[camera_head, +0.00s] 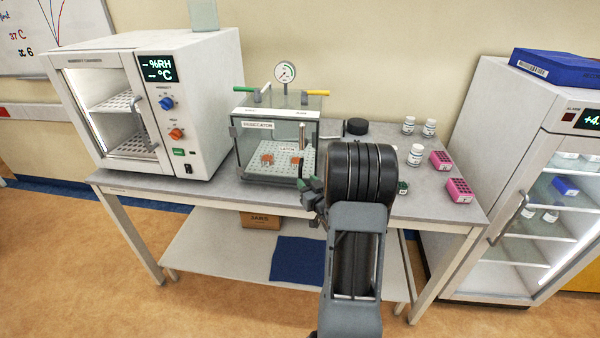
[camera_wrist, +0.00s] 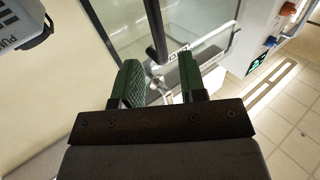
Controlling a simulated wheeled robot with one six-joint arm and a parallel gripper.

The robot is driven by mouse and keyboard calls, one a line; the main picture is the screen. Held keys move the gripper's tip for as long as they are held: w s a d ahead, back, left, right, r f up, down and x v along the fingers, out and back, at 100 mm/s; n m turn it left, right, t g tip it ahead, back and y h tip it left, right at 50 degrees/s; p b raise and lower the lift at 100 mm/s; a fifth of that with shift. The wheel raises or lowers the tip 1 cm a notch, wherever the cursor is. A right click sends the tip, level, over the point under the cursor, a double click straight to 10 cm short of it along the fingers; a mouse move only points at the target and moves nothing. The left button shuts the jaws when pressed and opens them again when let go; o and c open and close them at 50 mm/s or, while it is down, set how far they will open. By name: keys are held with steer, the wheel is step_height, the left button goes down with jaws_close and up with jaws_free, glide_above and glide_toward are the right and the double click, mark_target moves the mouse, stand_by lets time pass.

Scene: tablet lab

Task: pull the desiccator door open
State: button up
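The desiccator (camera_head: 252,165) is a clear box on the grey bench with a white top band, a gauge and green and yellow valve handles. Its front door looks shut, with labels reading DESICCATOR and LATCH. A vertical grey handle (camera_head: 302,136) is at the door's right side. My gripper (camera_head: 312,188) is at the door's lower right front. In the wrist view my gripper (camera_wrist: 160,82) has its green fingers apart, with a dark bar, apparently the handle (camera_wrist: 155,28), reaching toward the gap between them. Contact cannot be told. My arm hides part of the bench.
A white humidity chamber (camera_head: 205,110) stands left of the desiccator. White bottles (camera_head: 415,155) and pink racks (camera_head: 459,190) are on the bench at right, beside a glass-fronted fridge (camera_head: 535,200). A black round object (camera_head: 357,127) is behind my arm. The floor in front is clear.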

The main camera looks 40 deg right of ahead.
mark_target(301, 175)
steer(key=shift+w+d+p, duration=0.15)
steer(key=shift+w, duration=0.8)
steer(key=shift+w+d+p, duration=0.2)
steer(key=shift+w, duration=0.7)
steer(key=shift+w+d+p, duration=0.15)
steer(key=shift+w, duration=0.8)
jaws_close()
